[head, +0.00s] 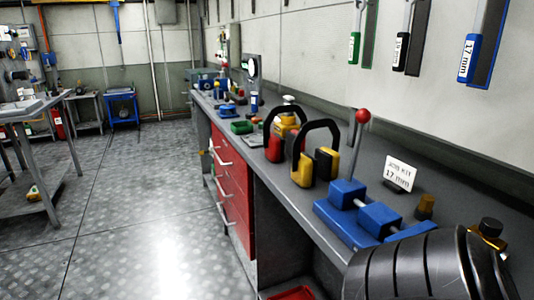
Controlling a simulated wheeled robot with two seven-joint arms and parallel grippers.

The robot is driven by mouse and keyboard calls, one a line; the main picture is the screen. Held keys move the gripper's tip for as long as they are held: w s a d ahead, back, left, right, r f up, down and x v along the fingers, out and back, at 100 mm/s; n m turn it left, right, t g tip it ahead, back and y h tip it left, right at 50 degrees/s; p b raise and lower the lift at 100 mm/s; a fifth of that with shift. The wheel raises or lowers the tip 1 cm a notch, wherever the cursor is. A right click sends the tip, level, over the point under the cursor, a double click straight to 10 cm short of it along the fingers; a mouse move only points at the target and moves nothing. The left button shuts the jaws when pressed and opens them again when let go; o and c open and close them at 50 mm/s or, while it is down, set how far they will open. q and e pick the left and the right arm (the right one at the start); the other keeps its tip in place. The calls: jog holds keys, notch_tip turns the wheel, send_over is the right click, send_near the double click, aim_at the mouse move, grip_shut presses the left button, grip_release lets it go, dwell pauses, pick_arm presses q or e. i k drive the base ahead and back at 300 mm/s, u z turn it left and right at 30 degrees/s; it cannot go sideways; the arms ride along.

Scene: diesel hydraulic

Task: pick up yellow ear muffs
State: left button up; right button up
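The yellow ear muffs (303,168) stand on the grey workbench, with their black headband arched upward and both yellow-and-black cups down. They are near the bench's front edge, behind the blue vise-like tool. A second pair of ear muffs (274,148), with a red cup and black band, stands just beyond them to the left, and the two pairs look close together. Neither of my grippers shows in the head view.
The blue vise-like tool (349,193) with a red-knobbed lever and a white sign (399,173) stand nearer on the bench (305,205). A dark ribbed shape (425,268) hides the near end. Red drawers (232,178) sit below. The floor (135,215) at left is clear.

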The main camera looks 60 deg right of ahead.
aim_at(325, 165)
jog(key=u, duration=0.1)
jog(key=i, duration=0.65)
jog(key=u, duration=0.75)
jog(key=i, duration=1)
jog(key=z, duration=3.05)
